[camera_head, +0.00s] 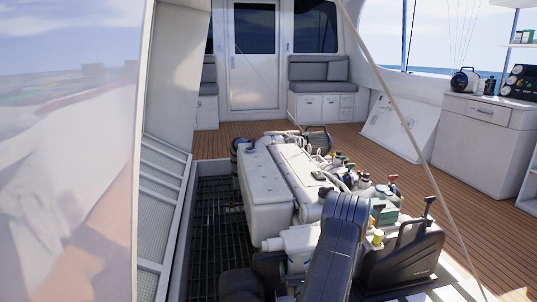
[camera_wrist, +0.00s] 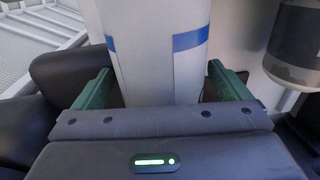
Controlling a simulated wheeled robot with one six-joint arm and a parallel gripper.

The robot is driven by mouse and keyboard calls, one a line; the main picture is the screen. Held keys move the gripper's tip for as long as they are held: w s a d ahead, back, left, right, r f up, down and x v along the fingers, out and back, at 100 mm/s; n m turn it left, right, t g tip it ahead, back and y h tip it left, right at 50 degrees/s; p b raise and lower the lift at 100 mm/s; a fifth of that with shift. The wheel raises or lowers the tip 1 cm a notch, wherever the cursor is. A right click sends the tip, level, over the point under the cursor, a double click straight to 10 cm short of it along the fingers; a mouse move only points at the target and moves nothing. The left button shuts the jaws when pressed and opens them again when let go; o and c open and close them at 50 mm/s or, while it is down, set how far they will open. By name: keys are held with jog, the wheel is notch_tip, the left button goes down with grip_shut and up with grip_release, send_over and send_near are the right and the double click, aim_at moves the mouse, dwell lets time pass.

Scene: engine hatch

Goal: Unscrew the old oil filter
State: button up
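A white cylinder with a blue band, which looks like the oil filter (camera_wrist: 160,70), stands between the fingers of my gripper (camera_wrist: 161,84) in the wrist view. One green finger lies along each side of it, close to its wall. Whether both fingers press on it I cannot tell. Its upper end is outside the picture, and its lower end is hidden behind the gripper body.
A grey cylinder with a dark lower band (camera_wrist: 297,45) hangs to the right in the wrist view. The open hatch with a dark grating (camera_head: 215,235) lies left of the engine. The wooden deck (camera_head: 465,235) at right is clear.

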jog(key=shift+d+y, duration=0.1)
jog(key=shift+y, duration=0.2)
jog(key=shift+d+n+y, duration=0.1)
jog(key=shift+n+y, duration=0.7)
jog(key=shift+y, duration=0.2)
jog(key=shift+n+g+y, duration=0.7)
jog(key=shift+n+y, duration=0.3)
jog(key=shift+y, duration=0.45)
jog(key=shift+n+g+y, duration=0.7)
jog(key=shift+n+y, duration=0.3)
jog(key=shift+y, duration=0.45)
jog(key=c, duration=1.3)
jog(key=shift+m+t+h, duration=1)
jog(key=shift+m+h, duration=0.4)
jog(key=shift+h, duration=0.6)
jog(key=shift+a+m+h, duration=0.2)
jog(key=shift+m+h, duration=0.5)
jog(key=shift+h, duration=0.4)
jog(key=shift+m+t+h, duration=0.4)
jog(key=shift+m+h, duration=0.3)
jog(key=shift+h, duration=0.4)
